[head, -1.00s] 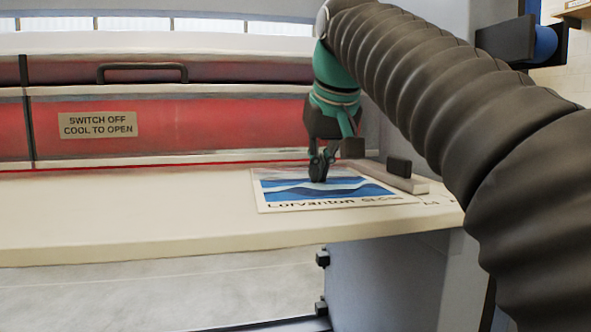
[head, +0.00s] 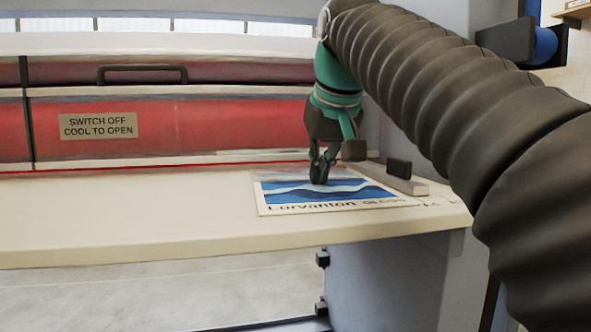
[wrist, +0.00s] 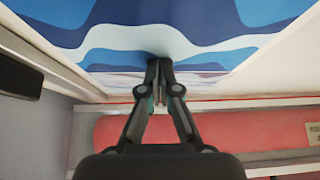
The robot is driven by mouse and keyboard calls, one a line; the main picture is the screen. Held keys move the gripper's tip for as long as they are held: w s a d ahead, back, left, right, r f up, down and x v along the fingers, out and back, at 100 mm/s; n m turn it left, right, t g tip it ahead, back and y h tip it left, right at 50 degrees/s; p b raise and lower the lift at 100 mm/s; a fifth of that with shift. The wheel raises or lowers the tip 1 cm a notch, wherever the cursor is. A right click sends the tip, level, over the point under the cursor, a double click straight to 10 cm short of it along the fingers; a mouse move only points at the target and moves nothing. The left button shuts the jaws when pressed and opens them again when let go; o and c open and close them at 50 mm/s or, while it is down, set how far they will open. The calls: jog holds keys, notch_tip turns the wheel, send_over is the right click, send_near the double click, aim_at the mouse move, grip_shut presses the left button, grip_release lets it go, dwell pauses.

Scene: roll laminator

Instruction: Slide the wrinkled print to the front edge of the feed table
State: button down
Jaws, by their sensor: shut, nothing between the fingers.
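The print (head: 290,192) lies on the right part of the cream feed table (head: 150,215), with blue and white wave shapes and dark lettering along its front edge. Its front edge is a short way back from the table's front edge. My gripper (head: 319,181) is shut and empty, pointing down with its fingertips at the print's surface, towards its back half. In the wrist view the shut fingertips (wrist: 160,88) are over the print (wrist: 130,40). I cannot tell whether they press on it. Wrinkles are not clear in the head view; pale streaks show near the fingers in the wrist view.
A side guide (head: 397,178) with a dark block stands close along the print's right side. Behind the table are the red laminator cover (head: 220,125), with a sign (head: 98,126) and a dark handle (head: 142,68). The table left of the print is clear.

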aim_at(345, 200)
jog(key=shift+s+d+f+b, duration=0.15)
jog(key=shift+s+d, duration=0.15)
jog(key=shift+s, duration=0.6)
jog(key=shift+s+d+r+b, duration=0.15)
jog(key=shift+s+d, duration=0.15)
jog(key=shift+s, duration=0.55)
jog(key=shift+s+f, duration=0.1)
jog(key=shift+s+d, duration=0.35)
jog(key=shift+s, duration=0.55)
jog(key=shift+s+d, duration=0.35)
jog(key=shift+s, duration=0.5)
jog(key=shift+b, duration=0.3)
jog(key=shift+s+d, duration=0.3)
jog(key=shift+s, duration=0.55)
jog(key=shift+s+d, duration=0.15)
jog(key=shift+s, duration=0.25)
jog(key=shift+r, duration=0.2)
